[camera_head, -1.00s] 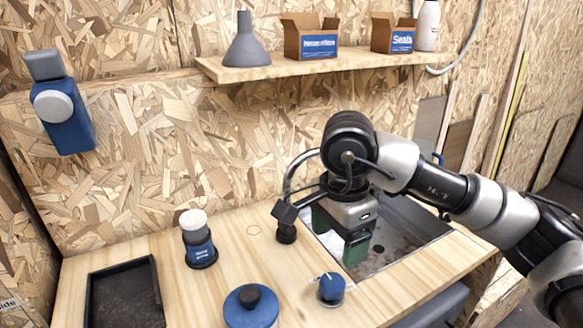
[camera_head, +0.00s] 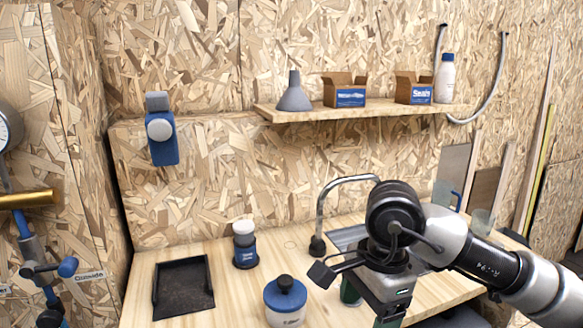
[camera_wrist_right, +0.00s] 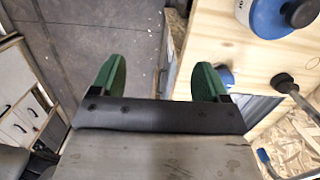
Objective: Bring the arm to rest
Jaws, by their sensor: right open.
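My right arm comes in from the right in the head view. Its gripper (camera_head: 388,308) hangs pointing down near the front of the wooden counter (camera_head: 225,300), with its fingertips not clearly visible there. In the right wrist view the gripper (camera_wrist_right: 160,78) has its two green fingers wide apart, with nothing between them. My left gripper is not in view.
A curved tap (camera_head: 322,215) rises left of the arm by the sink (camera_head: 347,238). A shelf (camera_head: 365,112) holds boxes, a funnel and a bottle.

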